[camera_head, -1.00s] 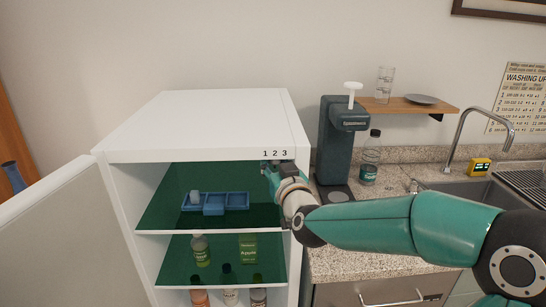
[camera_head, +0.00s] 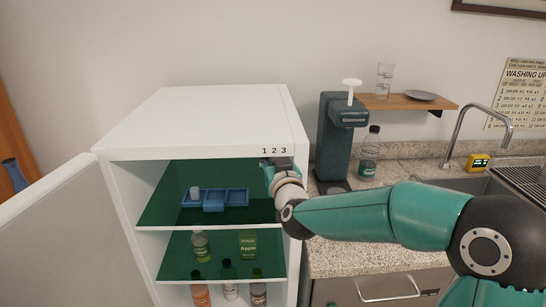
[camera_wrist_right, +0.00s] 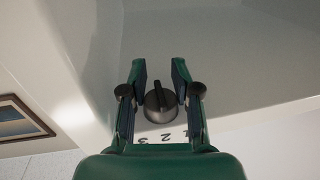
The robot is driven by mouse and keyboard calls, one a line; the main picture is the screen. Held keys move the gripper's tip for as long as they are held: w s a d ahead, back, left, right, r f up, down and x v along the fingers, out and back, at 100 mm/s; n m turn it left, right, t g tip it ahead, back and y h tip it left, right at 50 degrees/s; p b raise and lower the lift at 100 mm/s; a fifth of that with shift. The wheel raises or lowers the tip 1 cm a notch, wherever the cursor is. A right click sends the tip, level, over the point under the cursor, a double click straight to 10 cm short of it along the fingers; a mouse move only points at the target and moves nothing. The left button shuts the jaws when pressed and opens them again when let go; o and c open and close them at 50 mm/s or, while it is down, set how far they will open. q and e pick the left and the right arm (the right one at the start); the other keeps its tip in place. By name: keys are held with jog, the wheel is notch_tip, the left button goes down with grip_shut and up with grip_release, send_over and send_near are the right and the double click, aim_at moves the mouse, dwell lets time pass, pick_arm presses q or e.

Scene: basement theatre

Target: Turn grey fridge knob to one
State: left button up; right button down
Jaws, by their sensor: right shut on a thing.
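The grey fridge knob (camera_wrist_right: 160,102) shows in the right wrist view as a dark round dial with a raised ridge. It sits under the printed numbers 1 2 3 (camera_head: 274,150) on the upper right front edge of the white fridge (camera_head: 205,118). The numbers also show upside down in the wrist view (camera_wrist_right: 163,137). My right gripper (camera_head: 269,166) is at the knob, its fingers (camera_wrist_right: 159,84) on both sides, shut on it. In the head view the gripper hides the knob. Which number the ridge points at I cannot tell. My left gripper is not in view.
The fridge door (camera_head: 55,235) stands open at the left. Shelves inside hold a blue tray (camera_head: 237,197), bottles and a green carton (camera_head: 248,243). Right of the fridge are a dark dispenser (camera_head: 335,135), a bottle (camera_head: 369,155) and a sink tap (camera_head: 482,112).

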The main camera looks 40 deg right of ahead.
jog(key=m+g+h+p, duration=0.1)
jog(key=m+h, duration=0.1)
jog(key=h, duration=0.1)
jog(key=shift+d+g, duration=0.15)
jog(key=shift+g, duration=0.15)
jog(key=c, duration=1.2)
grip_release()
jog(key=shift+s+r, duration=0.1)
jog(key=shift+s, duration=0.05)
jog(key=v, duration=1.2)
jog(key=shift+f, duration=0.2)
